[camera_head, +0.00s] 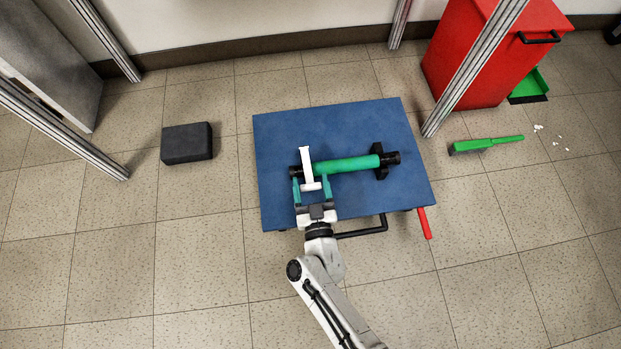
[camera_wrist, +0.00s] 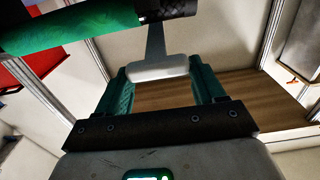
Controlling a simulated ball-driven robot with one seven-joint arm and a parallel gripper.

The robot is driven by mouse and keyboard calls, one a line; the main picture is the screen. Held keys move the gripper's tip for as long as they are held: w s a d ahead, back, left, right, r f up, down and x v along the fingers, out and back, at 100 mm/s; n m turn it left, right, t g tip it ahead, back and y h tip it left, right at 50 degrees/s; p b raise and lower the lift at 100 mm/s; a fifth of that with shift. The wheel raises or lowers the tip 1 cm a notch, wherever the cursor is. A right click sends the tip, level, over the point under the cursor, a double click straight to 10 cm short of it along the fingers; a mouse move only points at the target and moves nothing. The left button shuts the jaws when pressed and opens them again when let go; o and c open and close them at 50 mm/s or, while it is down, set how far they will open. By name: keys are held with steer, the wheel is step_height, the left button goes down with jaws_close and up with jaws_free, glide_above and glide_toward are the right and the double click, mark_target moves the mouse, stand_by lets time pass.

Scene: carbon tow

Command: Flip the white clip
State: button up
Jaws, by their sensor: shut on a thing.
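The white clip (camera_head: 307,166) is a long narrow bar with a wider crosspiece at its near end. It lies across the left part of the green roll (camera_head: 345,165), close to the roll's black left end. My gripper (camera_head: 312,186) reaches in from the front, its teal fingers on either side of the crosspiece, shut on it. In the wrist view, the white clip (camera_wrist: 158,68) spans between both fingertips, and its stem rises to the roll's black end. The green roll (camera_wrist: 70,25) fills the top left there. The clip's far side is hidden in that view.
The roll rests on a blue table (camera_head: 275,130) with a black support (camera_head: 380,172) near its right end. A black crank (camera_head: 362,232) and a red handle (camera_head: 425,223) stick out at the front edge.

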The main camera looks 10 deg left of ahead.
steer(key=shift+s+d+f, duration=0.1)
steer(key=shift+s+f, duration=0.25)
steer(key=shift+f, duration=0.45)
steer(key=o, duration=1.4)
steer(key=shift+w+r, duration=0.15)
steer(key=p+v, duration=0.2)
steer(key=v, duration=0.9)
steer(key=shift+p, duration=0.4)
steer(key=shift+w, duration=0.1)
